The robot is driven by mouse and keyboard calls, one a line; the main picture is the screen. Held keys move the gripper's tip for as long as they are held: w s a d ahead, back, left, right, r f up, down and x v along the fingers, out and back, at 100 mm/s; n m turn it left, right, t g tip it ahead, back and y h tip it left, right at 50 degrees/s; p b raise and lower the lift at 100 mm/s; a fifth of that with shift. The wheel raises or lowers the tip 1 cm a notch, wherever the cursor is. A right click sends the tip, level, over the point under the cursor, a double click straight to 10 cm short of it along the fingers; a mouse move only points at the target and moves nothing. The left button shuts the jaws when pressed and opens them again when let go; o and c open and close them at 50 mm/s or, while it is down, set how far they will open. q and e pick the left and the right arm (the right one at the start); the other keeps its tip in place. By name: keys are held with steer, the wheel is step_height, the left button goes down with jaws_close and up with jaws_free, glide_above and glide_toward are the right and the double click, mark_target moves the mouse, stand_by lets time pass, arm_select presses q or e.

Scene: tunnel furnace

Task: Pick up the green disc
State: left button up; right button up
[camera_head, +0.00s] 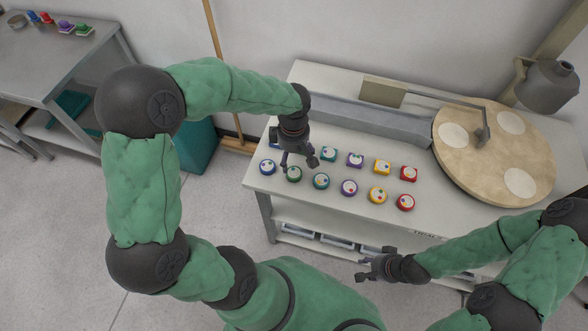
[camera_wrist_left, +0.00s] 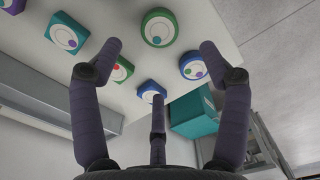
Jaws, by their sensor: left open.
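The green disc (camera_head: 294,174) is a round green piece with a pale top, second from the left in the front row on the white table. It also shows in the left wrist view (camera_wrist_left: 158,27), upper middle, with its top uncovered. My left gripper (camera_head: 298,160) is open and empty just above and behind the disc, fingers pointing down. In the left wrist view its spread fingers (camera_wrist_left: 160,60) frame the area beside the disc; I see no contact. My right gripper (camera_head: 373,265) has its fingers apart and empty, in front of the table.
A blue disc (camera_head: 267,167) and a teal disc (camera_head: 321,181) flank the green one. Square pieces, such as the teal one (camera_head: 329,154), stand behind, partly hidden by my left gripper. A round wooden turntable (camera_head: 470,150) and a lamp-like fixture (camera_head: 548,86) stand at the right.

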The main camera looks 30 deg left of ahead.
mark_target(294, 172)
arm_select(q)
step_height(294, 172, down, 4)
steer(key=shift+a+r+b, duration=0.1)
steer(key=shift+r+b, duration=0.05)
steer(key=shift+b, duration=0.25)
steer(key=shift+d+f+b, duration=0.2)
steer(key=shift+f+b, duration=0.7)
steer(key=shift+f, duration=1.7)
steer(key=c, duration=1.3)
